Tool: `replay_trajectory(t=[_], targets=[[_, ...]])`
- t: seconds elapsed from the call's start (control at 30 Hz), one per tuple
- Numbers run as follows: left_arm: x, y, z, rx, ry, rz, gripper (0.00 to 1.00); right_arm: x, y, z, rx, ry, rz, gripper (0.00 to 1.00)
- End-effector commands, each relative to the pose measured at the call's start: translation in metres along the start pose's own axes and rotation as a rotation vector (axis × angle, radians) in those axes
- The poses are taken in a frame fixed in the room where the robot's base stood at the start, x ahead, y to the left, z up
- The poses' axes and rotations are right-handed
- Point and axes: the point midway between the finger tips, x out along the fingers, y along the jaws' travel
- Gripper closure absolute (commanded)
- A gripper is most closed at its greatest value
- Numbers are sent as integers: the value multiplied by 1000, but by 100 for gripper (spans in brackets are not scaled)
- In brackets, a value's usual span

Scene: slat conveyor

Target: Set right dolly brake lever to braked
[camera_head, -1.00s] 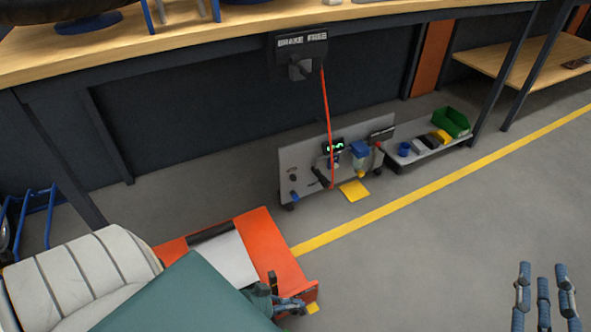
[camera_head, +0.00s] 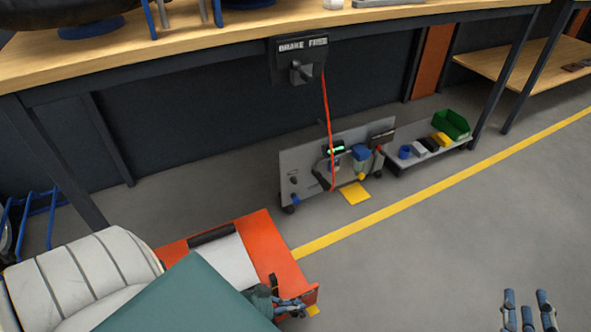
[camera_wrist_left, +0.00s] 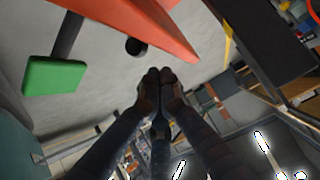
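A dark box labelled BRAKE and FREE (camera_head: 285,62) hangs under the bench edge in the head view. A short dark lever (camera_head: 302,74) sticks out of its front, below the lettering. I cannot tell which word it points at. My left gripper (camera_head: 292,305) is low in the head view, well below and apart from the box. In the left wrist view its fingers (camera_wrist_left: 160,74) are together with nothing visible between them. My right gripper (camera_head: 527,302) is at the bottom right edge, fingers apart and empty, far from the lever. Its base is cut off.
A thin red line (camera_head: 328,110) runs from the box down to a grey wheeled panel (camera_head: 306,160). A low shelf (camera_head: 455,147) with a green bin (camera_head: 451,124) stands beside it. The wooden bench (camera_head: 180,38) overhangs the box. Floor at right is clear.

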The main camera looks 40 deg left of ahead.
Motion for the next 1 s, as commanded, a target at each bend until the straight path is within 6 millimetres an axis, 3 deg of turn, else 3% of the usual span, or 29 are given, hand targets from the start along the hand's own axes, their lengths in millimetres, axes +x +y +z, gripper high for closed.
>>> replay_trajectory(t=[0.37, 0.73, 1.0], targets=[[-1, 0, -2, 0, 0, 0, 100, -1, 2, 13, -4, -58, 3, 70], [-2, 0, -3, 0, 0, 0, 100, -2, 2, 13, -5, -65, 3, 70], [-5, -1, -14, -1, 1, -1, 100, -20, 8, 64, -5, -292, 16, 70]])
